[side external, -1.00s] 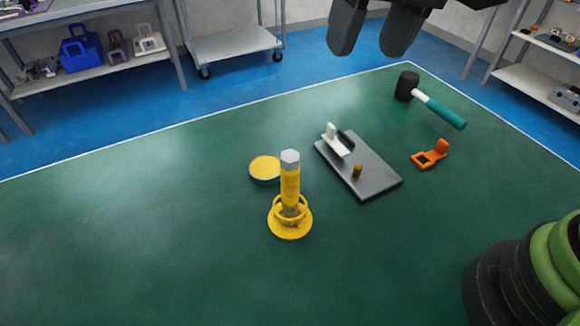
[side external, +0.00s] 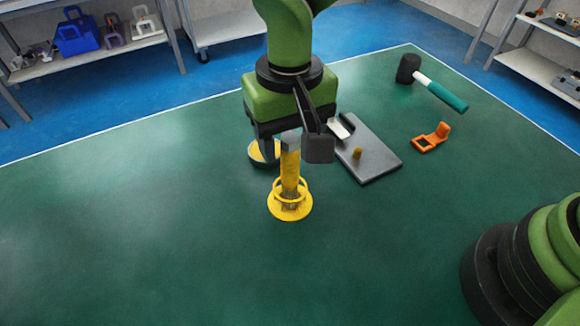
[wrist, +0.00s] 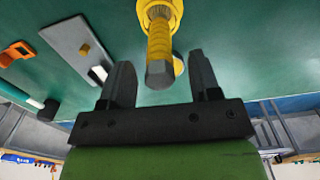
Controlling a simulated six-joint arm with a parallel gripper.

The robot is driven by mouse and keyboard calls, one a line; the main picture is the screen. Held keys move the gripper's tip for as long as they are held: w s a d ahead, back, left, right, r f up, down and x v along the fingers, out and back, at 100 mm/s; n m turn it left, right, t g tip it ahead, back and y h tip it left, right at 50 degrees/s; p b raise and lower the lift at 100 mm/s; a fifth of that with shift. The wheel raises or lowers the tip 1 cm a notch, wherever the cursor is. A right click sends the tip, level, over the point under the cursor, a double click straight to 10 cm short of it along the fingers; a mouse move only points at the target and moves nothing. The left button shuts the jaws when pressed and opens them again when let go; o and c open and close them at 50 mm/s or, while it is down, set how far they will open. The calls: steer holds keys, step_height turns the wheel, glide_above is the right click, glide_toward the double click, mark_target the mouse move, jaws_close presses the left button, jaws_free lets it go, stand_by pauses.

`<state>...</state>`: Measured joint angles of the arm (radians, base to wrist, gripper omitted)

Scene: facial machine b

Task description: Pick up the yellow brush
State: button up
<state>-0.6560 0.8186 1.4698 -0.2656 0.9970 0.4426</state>
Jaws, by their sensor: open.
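The yellow brush (side external: 290,170) stands upright, with its grey hexagonal end up, in a yellow ringed holder (side external: 290,211) on the green table. My gripper (side external: 290,150) is open and points down at the brush's upper end. One finger is on each side of the handle in the picture. In the wrist view, the brush (wrist: 160,42) shows its hexagonal end between the two spread fingertips of my gripper (wrist: 161,70), with gaps on both sides. The bristles are mostly hidden by the holder.
A round tin with yellow contents (side external: 255,150) stands just behind the brush, partly hidden by a finger. A grey plate (side external: 375,165) with small fittings, an orange bracket (side external: 430,138) and a teal-handled mallet (side external: 440,92) lie to the right. The table's left and front are clear.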

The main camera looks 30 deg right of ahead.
steer(key=shift+f, duration=1.4)
steer(key=c, duration=1)
step_height(320, 180, up, 10)
steer(key=shift+r, duration=0.1)
steer(key=o, duration=0.3)
jaws_close()
steer(key=w+f+t, duration=0.4)
steer(key=w+f, duration=0.3)
steer(key=f, duration=0.1)
steer(key=shift+w+d, duration=0.4)
